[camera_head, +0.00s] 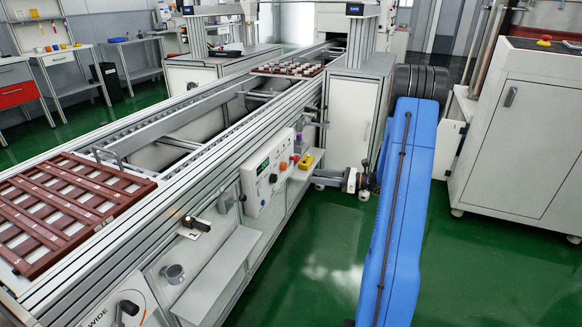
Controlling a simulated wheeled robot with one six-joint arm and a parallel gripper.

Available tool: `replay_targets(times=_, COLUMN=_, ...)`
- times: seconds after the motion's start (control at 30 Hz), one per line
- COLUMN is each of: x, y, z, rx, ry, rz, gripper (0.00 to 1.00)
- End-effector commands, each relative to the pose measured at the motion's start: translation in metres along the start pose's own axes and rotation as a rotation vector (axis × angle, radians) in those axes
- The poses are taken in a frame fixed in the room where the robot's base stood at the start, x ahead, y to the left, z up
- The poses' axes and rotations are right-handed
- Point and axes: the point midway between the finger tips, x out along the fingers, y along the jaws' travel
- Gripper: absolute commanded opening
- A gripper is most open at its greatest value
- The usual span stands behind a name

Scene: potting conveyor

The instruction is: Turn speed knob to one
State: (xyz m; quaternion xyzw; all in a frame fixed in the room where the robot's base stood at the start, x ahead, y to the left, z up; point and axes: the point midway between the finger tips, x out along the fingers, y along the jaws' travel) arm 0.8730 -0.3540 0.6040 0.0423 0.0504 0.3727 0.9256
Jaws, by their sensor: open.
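A white control panel (264,178) with a green display is mounted on the side of the conveyor. Small dark knobs (273,178) sit below and beside its display. Their labels are too small to read, so I cannot tell which is the speed knob. My gripper (318,179) is to the right of the panel, pointing left toward the conveyor side. It is open and apart from the panel. Its fingers are small and hard to make out. My blue arm hides part of the wrist.
A dark knob (129,308) is on a plate marked "WIDE" at the lower left. Brown trays (62,210) lie on the conveyor. A white cabinet (530,140) stands at right. Green floor (325,265) is clear.

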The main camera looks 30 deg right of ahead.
Motion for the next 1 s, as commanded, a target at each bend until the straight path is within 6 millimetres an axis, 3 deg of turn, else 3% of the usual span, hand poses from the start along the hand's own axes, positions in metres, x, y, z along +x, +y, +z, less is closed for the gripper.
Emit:
replay_targets(times=0.13, x=-0.020, y=-0.028, z=-0.017, rx=0.061, ry=-0.054, rz=-0.068, gripper=0.48)
replay_targets(times=0.37, x=-0.024, y=-0.040, z=-0.023, rx=0.087, ry=-0.080, rz=-0.097, gripper=0.48)
replay_targets(times=0.57, x=0.001, y=-0.042, z=-0.022, rx=0.086, ry=-0.078, rz=-0.094, gripper=0.48)
replay_targets(times=1.0, x=0.079, y=-0.049, z=-0.016, rx=0.084, ry=-0.078, rz=-0.093, gripper=0.48)
